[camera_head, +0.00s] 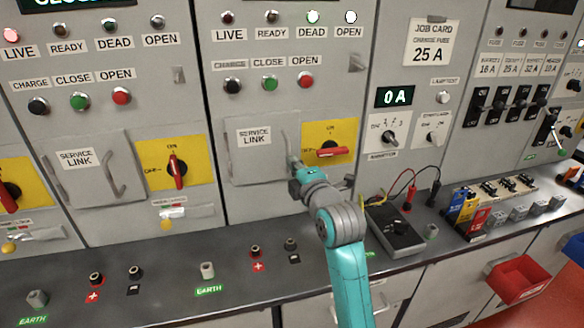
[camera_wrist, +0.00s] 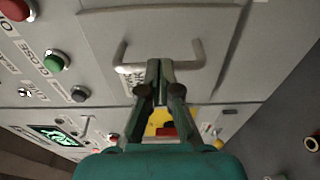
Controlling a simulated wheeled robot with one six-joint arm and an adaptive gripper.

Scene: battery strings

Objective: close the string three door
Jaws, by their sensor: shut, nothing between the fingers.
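A grey service link door (camera_head: 250,166) with a metal bar handle stands in the middle cabinet. It looks flush or nearly so, but I cannot tell whether it is fully closed. No string number is readable on it. My gripper (camera_head: 297,166) is at the door's right side, by the handle, and hides part of it. In the wrist view the handle (camera_wrist: 126,66) crosses behind my fingertips (camera_wrist: 160,64). The fingers are shut with nothing between them. They are at or very near the bar; contact is unclear.
A yellow plate with a red rotary switch (camera_head: 330,153) is right of the door. Another service link door (camera_head: 85,185) is at left. The grey bench (camera_head: 215,250) below carries sockets, a black meter (camera_head: 395,232) with leads, and several coloured blocks. DEAD and OPEN lamps are lit above.

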